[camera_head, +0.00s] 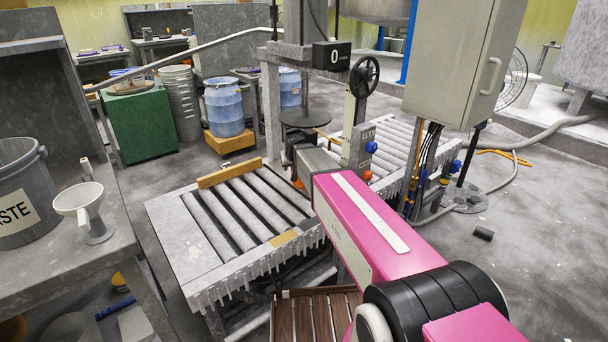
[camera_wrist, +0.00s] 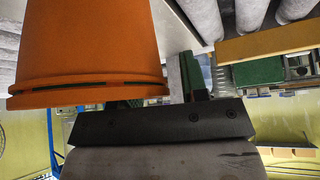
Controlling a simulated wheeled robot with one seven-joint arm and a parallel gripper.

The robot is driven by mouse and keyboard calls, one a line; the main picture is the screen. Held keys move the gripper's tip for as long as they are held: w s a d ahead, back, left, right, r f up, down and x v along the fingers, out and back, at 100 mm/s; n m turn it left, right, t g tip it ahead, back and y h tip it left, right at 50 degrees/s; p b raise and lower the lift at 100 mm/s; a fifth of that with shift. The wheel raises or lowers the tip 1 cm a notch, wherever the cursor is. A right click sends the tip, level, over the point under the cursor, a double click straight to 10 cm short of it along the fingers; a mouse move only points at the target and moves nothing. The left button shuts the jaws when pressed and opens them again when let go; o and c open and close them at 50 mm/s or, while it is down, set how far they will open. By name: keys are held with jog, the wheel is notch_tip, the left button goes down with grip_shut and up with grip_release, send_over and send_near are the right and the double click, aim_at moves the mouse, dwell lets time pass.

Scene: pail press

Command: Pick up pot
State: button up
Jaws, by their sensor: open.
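The pot is an orange tapered tub with a thick rim. It fills the upper left of the wrist view (camera_wrist: 85,45), close to the camera, with its rim towards my gripper's dark palm. In the head view only a small orange part (camera_head: 298,181) shows beside the end of my arm, over the roller conveyor. My gripper (camera_head: 291,158) is open and right by the pot. One finger (camera_wrist: 192,78) shows to the right of the pot in the wrist view. The other is mostly hidden behind it. I cannot tell whether the pot is between the fingers.
A roller conveyor (camera_head: 178,236) lies under my arm, with a wooden bar (camera_head: 230,173) across its far end. A press post with a handwheel (camera_head: 364,76) and a grey control box (camera_head: 458,60) stand close by. A bench (camera_head: 80,245) with a waste bucket (camera_head: 25,190) and funnel (camera_head: 82,198) is left.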

grip_shut()
dwell(1.4)
